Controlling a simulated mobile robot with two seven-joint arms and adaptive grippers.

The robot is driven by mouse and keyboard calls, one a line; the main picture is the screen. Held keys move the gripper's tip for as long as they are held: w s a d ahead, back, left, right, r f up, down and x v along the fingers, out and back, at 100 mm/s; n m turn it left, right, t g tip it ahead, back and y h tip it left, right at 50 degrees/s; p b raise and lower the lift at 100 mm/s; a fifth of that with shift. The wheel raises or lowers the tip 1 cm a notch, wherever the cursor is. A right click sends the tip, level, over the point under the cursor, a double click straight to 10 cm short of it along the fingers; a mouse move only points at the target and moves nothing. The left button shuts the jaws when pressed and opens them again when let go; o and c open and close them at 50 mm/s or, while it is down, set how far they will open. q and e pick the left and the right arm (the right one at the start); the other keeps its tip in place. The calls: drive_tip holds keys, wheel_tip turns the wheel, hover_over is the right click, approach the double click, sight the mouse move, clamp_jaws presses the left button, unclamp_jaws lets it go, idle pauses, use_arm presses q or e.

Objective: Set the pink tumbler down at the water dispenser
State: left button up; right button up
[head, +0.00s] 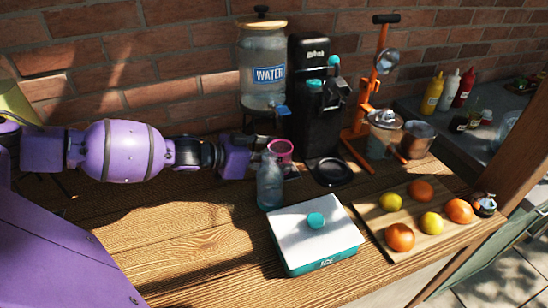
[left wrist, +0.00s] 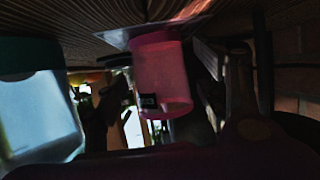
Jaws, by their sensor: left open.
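The pink tumbler (head: 280,149) stands upright below the tap of the water dispenser (head: 263,62), a glass jar with a wooden lid and a blue WATER label. In the left wrist view, which is upside down, the pink tumbler (left wrist: 163,75) rests with its base on a pale pad on the table. My left gripper (head: 262,153) is open, just left of the tumbler at its height. A dark fingertip shows against the tumbler's side in the wrist view; whether it touches is unclear. My right gripper is not in view.
A clear bottle (head: 269,184) stands close in front of the tumbler and gripper. A black coffee machine (head: 308,95) is to the right, with an orange juice press (head: 378,85) beyond. The ICE box (head: 332,243) and fruit board (head: 372,222) lie in front. Bare table lies front left.

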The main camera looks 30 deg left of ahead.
use_arm(q)
drive_tip(key=shift+r, duration=0.1)
drive_tip(key=shift+r, duration=0.35)
drive_tip(key=shift+s+a+r, duration=0.15)
drive_tip(key=shift+s+r, duration=0.05)
drive_tip(key=shift+r, duration=0.1)
drive_tip(key=p+v, duration=0.3)
drive_tip(key=v, duration=0.8)
drive_tip(key=shift+s, duration=0.2)
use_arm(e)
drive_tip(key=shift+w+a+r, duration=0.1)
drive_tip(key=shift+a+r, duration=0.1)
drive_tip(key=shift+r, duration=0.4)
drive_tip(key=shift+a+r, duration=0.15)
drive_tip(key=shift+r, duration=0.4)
